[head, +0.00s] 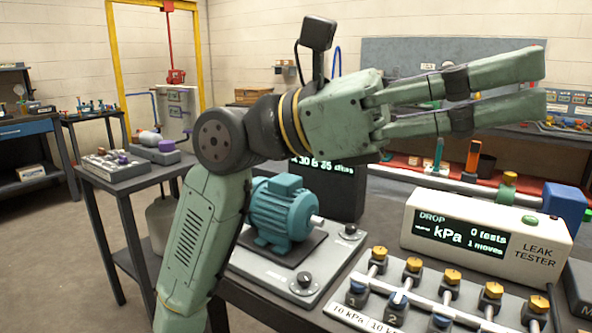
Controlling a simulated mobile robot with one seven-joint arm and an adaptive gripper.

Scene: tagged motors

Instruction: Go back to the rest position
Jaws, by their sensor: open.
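My gripper (540,85) is at the end of my green arm, raised high over the workbench and pointing right. Its two long fingers are apart and nothing is between them. A teal motor (283,212) stands on a dark plate on a grey test base with knobs, below and left of the gripper. My arm's forearm passes in front of part of that base. A dark display (330,185) behind the motor is partly hidden by my arm.
A white leak tester (485,235) stands at the right, reading 0 tests and 1 moves. In front is a manifold (440,300) with several yellow-capped valves. A side table (125,180) with small parts stands left. A yellow frame (118,60) is behind. Floor at lower left is clear.

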